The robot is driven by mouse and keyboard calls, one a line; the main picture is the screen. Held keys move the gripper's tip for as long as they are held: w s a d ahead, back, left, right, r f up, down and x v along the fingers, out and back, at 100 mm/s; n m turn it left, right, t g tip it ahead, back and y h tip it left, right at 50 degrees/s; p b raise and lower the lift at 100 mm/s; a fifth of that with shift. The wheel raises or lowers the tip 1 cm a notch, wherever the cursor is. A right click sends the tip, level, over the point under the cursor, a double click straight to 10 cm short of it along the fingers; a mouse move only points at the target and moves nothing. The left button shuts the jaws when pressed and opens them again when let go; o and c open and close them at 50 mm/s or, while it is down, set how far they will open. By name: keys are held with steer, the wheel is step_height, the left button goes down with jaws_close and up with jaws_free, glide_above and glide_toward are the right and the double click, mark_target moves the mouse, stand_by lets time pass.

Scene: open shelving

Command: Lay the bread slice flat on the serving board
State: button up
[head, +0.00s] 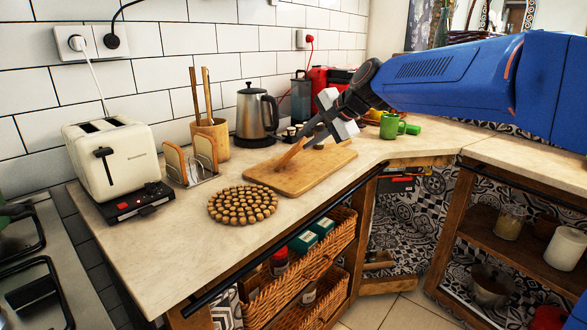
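The serving board (326,170), a pale wooden rectangle, lies flat on the counter below my gripper (309,134). A thin brown slab, seen nearly edge-on and looking like the bread slice (290,153), slants down from my fingertips. Its lower edge is at or just above the board; I cannot tell if it touches. My fingers appear shut on its upper end, though the grip is small in view. More bread slices (206,151) stand upright in a metal toast rack (197,181) to the left.
A round beaded trivet (242,204) lies in front of the board. A white toaster (115,160), a utensil pot (211,138) and a steel kettle (252,115) stand behind and left. A green mug (390,126) is beyond the board.

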steer(key=shift+v, duration=2.4)
step_height(320, 180, up, 8)
steer(key=s+d, duration=0.2)
steer(key=s+d+f+n+h, duration=0.2)
steer(key=s+d+f+n, duration=0.1)
steer(key=s+d+f, duration=0.5)
steer(key=s+d+f+n+g+h, duration=0.1)
steer(key=s+d+f+n+h, duration=0.1)
steer(key=s+d+f, duration=0.6)
steer(key=s+d+f+n+g+h, duration=0.1)
steer(key=s+d+f+n+h, duration=0.2)
steer(key=s+d+f, duration=0.5)
steer(key=s+f, duration=0.8)
steer(key=s, duration=0.3)
steer(key=shift+s+f+n, duration=0.3)
steer(key=shift+s, duration=0.05)
steer(key=shift+d, duration=0.1)
